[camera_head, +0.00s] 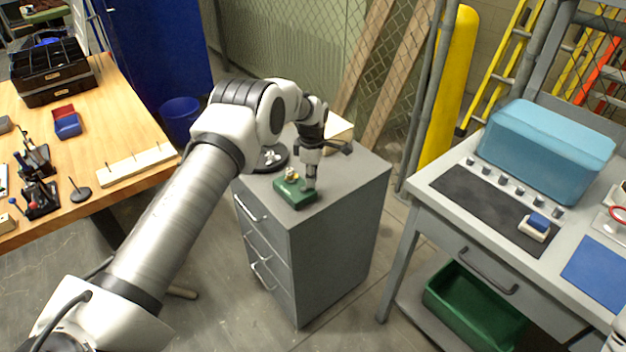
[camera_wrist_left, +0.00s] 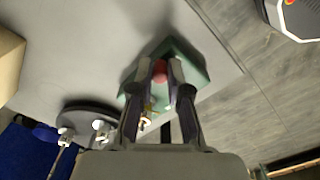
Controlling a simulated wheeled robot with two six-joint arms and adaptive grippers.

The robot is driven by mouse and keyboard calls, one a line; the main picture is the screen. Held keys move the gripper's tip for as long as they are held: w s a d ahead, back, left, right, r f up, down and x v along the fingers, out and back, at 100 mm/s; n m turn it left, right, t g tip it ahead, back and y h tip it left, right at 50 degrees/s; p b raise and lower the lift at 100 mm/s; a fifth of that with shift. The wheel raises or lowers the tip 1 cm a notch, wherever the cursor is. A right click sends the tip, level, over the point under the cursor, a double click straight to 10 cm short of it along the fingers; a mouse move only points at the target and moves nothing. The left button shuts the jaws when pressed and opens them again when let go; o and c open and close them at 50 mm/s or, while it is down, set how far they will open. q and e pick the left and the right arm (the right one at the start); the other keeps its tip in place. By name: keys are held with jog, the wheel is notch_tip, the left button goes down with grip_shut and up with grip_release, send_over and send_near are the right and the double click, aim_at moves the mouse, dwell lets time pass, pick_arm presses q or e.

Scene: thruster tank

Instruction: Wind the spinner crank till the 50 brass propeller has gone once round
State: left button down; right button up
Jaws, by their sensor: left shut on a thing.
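The spinner's green base (camera_head: 295,193) sits on top of the grey drawer cabinet, near its front corner. A small brass propeller (camera_head: 291,174) stands on the base; it also shows partly in the wrist view (camera_wrist_left: 147,116), close to the fingers. My left gripper (camera_head: 310,184) points down over the right side of the base. In the wrist view its fingers (camera_wrist_left: 168,76) are closed on the red crank knob (camera_wrist_left: 160,70). The fingers hide most of the crank arm, and the green base (camera_wrist_left: 193,62) shows around them. My right gripper does not show.
A black round stand (camera_head: 274,166) with small pale metal parts is on the cabinet left of the spinner. A cream block (camera_head: 340,128) stands behind my wrist. The cabinet top (camera_head: 355,170) is clear on the right. A grey workbench (camera_head: 425,190) stands further right.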

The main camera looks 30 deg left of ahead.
pick_arm(q)
jog(key=shift+w+a+n, duration=0.1)
jog(key=shift+a+n, duration=0.15)
jog(key=shift+n, duration=0.75)
jog(key=c, duration=1.1)
grip_release()
notch_tip(320, 180, up, 12)
jog(key=shift+f, duration=0.1)
